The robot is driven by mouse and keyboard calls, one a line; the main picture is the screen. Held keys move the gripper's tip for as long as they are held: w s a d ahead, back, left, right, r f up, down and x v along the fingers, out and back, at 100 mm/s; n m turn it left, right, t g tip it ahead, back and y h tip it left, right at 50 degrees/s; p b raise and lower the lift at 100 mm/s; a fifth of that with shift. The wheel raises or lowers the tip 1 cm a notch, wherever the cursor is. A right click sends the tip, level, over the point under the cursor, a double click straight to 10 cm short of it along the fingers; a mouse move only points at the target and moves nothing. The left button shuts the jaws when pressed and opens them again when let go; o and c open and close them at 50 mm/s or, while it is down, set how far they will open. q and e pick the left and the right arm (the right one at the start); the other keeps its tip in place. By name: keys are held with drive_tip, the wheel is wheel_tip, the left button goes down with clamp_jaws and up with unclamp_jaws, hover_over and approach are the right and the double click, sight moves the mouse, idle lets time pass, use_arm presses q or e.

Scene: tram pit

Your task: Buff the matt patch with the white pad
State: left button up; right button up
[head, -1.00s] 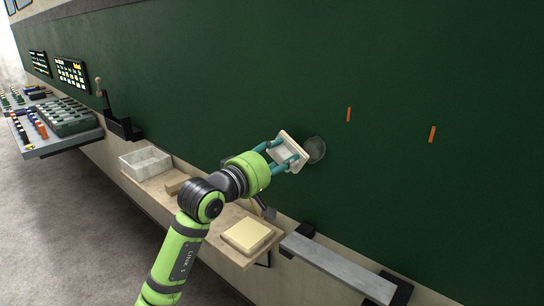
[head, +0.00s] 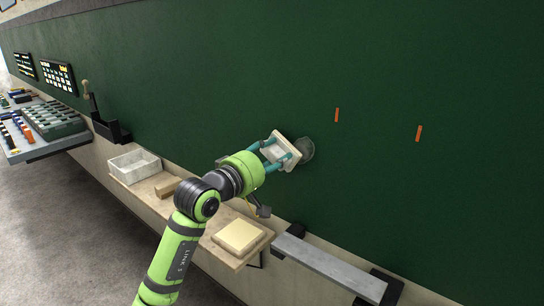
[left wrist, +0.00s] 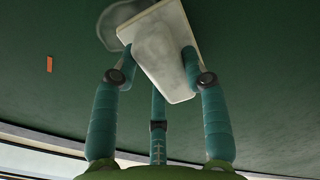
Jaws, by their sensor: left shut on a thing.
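The matt patch (head: 307,147) is a pale, roundish area on the dark green panel. My left gripper (head: 281,153) is shut on the white pad (head: 291,145), which is at the patch's left side in the head view. In the left wrist view, the pad (left wrist: 165,62) sits between my teal fingers (left wrist: 160,75), and part of the matt patch (left wrist: 108,28) shows past its upper left edge. The pad covers part of the patch; whether it touches the panel I cannot tell. My right gripper is not in view.
Two orange marks (head: 337,115) (head: 418,133) are on the panel to the right. Below, a wooden shelf (head: 215,250) bears a pale box (head: 135,165), a brown block (head: 168,187) and a cream pad (head: 240,236). A grey rail (head: 328,268) juts out at lower right.

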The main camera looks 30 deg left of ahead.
sight(297, 155)
use_arm(q)
drive_tip(key=shift+w, duration=0.7)
drive_tip(key=shift+d, duration=0.2)
drive_tip(key=shift+s+d, duration=0.15)
drive_tip(key=shift+d, duration=0.8)
drive_tip(key=shift+s+d, duration=0.1)
drive_tip(key=shift+d, duration=0.85)
